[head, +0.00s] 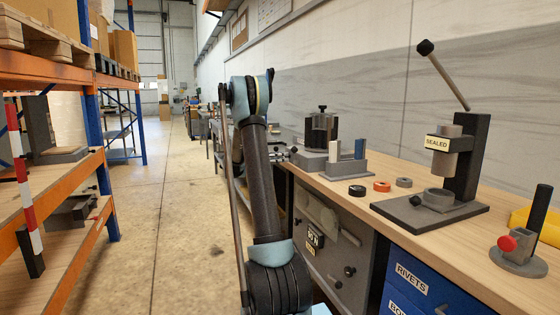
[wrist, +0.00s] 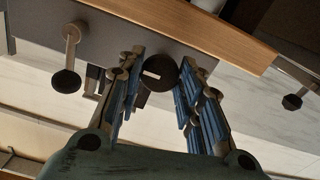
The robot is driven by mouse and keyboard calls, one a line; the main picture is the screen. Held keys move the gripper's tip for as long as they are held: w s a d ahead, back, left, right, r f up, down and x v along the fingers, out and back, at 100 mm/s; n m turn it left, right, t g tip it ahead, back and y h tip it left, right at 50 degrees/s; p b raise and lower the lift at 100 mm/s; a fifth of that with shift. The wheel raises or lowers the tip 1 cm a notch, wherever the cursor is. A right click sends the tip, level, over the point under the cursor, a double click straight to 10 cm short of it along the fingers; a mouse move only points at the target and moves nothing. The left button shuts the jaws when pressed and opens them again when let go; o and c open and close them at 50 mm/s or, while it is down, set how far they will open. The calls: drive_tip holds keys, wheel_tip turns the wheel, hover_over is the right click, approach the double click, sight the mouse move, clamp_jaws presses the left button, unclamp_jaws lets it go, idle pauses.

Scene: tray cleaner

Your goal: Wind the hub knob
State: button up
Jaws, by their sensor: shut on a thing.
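In the wrist view my gripper (wrist: 160,82) has its two blue-padded fingers on either side of a dark round knob (wrist: 157,68), and it is shut on that knob. The knob has a pale slot mark on its face and sits at the grey panel (wrist: 115,35); it appears to be the hub knob. The fingers hide parts of its sides. In the head view my gripper and this knob cannot be made out; my arm stands in front of that area.
A lever with a black ball end (wrist: 67,80) stands left of my fingers. A wooden bench edge (wrist: 205,28) runs close by. In the head view the bench (head: 335,187) carries a press (head: 465,160), several rings and fixtures. Orange shelving (head: 75,210) stands left; the aisle (head: 175,200) is clear.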

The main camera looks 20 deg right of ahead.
drive_tip(key=shift+n, duration=0.3)
drive_tip(key=shift+w+a+n, duration=0.1)
drive_tip(key=shift+n, duration=4.2)
drive_tip(key=shift+w+n, duration=0.1)
drive_tip(key=shift+n, duration=4.2)
drive_tip(key=o, duration=1.1)
drive_tip(key=shift+f, duration=0.15)
